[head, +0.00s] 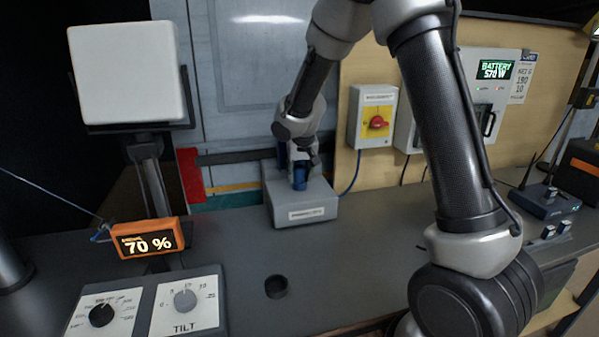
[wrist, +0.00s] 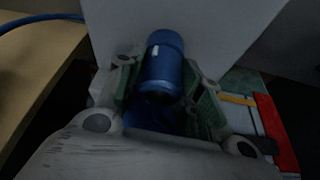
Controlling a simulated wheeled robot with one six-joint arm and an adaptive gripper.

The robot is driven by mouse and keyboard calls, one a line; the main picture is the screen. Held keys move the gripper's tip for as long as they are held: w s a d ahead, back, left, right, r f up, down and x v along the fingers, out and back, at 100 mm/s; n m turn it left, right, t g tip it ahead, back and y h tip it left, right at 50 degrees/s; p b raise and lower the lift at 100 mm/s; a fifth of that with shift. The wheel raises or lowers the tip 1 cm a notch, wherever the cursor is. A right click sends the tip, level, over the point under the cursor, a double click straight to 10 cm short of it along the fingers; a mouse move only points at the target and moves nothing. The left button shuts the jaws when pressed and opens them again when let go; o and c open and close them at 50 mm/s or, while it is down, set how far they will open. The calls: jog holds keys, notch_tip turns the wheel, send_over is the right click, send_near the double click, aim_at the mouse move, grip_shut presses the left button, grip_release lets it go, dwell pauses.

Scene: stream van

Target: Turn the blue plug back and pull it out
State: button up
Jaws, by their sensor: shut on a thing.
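The blue plug (head: 300,176) stands upright on top of a grey box (head: 318,207) with a white label, at the back of the bench. In the wrist view the plug (wrist: 163,62) is a blue cylinder with a small white mark on its side. My gripper (head: 301,158) reaches down over it from above and is shut on it. In the wrist view its two fingers (wrist: 160,90) lie on either side of the plug. I cannot tell how far the plug sits in its socket.
A blue cable (head: 351,178) runs up behind the grey box towards a red-and-yellow switch box (head: 375,118). A small black ring (head: 276,286) lies on the bench (head: 345,255). Two dial panels (head: 185,301) and an orange display (head: 148,240) stand at the left.

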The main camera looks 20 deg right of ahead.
jog(key=shift+m+h, duration=0.6)
jog(key=shift+m, duration=1)
jog(key=shift+g, duration=0.3)
jog(key=m+h, duration=0.1)
jog(key=m, duration=0.2)
jog(key=shift+r, duration=0.2)
jog(key=shift+r, duration=0.35)
jog(key=shift+r, duration=0.7)
jog(key=shift+r, duration=0.35)
